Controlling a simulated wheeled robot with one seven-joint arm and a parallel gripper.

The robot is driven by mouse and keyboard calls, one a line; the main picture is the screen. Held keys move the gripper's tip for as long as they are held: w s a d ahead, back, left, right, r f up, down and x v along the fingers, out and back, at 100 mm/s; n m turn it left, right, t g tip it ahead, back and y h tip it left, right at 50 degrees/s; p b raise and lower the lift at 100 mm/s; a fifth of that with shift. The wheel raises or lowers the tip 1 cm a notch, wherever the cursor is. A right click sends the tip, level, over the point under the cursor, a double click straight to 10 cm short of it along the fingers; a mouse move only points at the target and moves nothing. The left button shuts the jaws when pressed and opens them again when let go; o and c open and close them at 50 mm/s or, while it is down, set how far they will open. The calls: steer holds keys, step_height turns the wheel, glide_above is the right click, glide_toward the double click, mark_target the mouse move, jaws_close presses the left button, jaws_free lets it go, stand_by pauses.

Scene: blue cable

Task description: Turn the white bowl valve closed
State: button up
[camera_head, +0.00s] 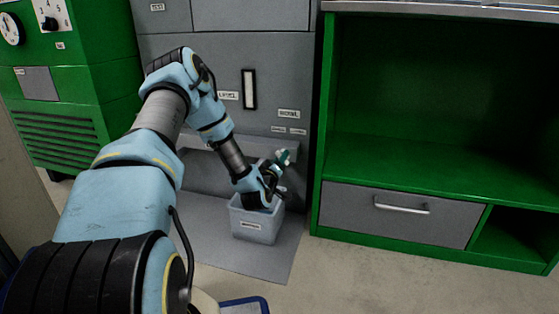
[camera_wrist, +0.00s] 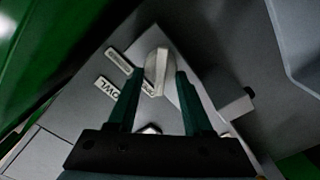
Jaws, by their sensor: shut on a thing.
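The white bowl valve (camera_wrist: 158,66) is a pale rounded handle on the grey machine face, in the upper middle of the wrist view. A partly covered label (camera_wrist: 107,87) ending in "OWL" is beside it. My gripper (camera_wrist: 159,78) has its two dark green fingers on either side of the handle and is shut on it. In the head view my gripper (camera_head: 284,158) reaches to the grey machine (camera_head: 200,60), just below its labels. The valve cannot be clearly made out there. The handle's exact turn angle is hard to tell.
A grey labelled bin (camera_head: 256,228) stands on a grey mat (camera_head: 225,245) below my gripper. A dark-ended stub (camera_wrist: 238,105) sticks out right of the fingers. A green cabinet (camera_head: 440,165) stands to the right, and a green machine (camera_head: 105,60) to the left.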

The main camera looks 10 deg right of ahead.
steer(key=shift+m, duration=0.3)
jaws_close()
steer(key=shift+s+d+m+p, duration=0.15)
steer(key=shift+m+p, duration=1)
steer(key=shift+m, duration=1.7)
steer(key=shift+d+m+p, duration=0.15)
steer(key=shift+m+p, duration=0.95)
steer(key=shift+m, duration=1.8)
steer(key=shift+s+d+m+p, duration=0.15)
steer(key=shift+m+p, duration=1)
steer(key=shift+m, duration=1.7)
steer(key=o, duration=1.2)
jaws_free()
steer(key=shift+o, duration=0.2)
